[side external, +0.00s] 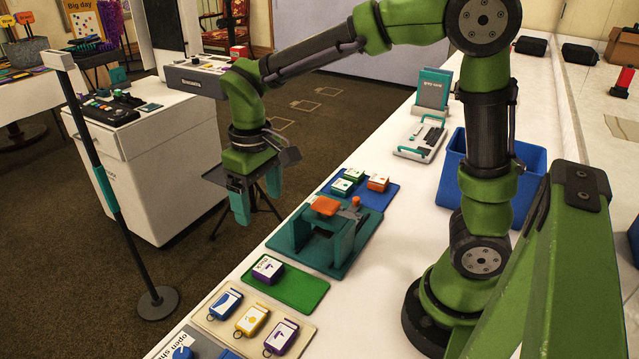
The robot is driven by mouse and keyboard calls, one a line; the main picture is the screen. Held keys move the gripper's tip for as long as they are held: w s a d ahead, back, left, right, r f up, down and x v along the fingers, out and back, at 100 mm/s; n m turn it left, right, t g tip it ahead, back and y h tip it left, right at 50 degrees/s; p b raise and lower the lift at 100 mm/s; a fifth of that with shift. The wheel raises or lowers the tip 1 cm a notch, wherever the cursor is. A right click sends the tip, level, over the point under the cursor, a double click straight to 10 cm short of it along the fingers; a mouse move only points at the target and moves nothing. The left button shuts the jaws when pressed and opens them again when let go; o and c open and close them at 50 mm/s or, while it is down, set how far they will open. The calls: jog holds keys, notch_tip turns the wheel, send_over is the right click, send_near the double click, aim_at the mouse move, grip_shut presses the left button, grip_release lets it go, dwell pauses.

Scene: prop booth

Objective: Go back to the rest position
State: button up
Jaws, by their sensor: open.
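My gripper (258,204) hangs at the end of my green arm in the side external view. Its two teal fingers point down and stand apart, with nothing seen between them. It is in the air, in the picture just left of the teal fixture (345,243) on the white counter. An orange block (325,206) sits on top of that fixture. A purple-edged tag (268,268) lies on the green mat (308,291) in front of the fixture.
A blue mat (378,198) holds several small tags behind the fixture. A beige tray (222,327) holds several keyring tags at the front. A blue bin (452,172) stands behind my arm. A thin post (108,190) stands on the floor at left.

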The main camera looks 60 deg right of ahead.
jog(key=s+d+r+m+t+y, duration=0.1)
jog(key=s+d+r+m+t, duration=0.1)
jog(key=s, duration=0.4)
jog(key=s+d+r+m+t+y, duration=0.1)
jog(key=s+d+r+m+t, duration=0.1)
jog(key=s+r+t, duration=0.2)
jog(key=shift+s+r+t, duration=0.25)
jog(key=shift+s+t, duration=0.35)
jog(key=shift+s, duration=0.4)
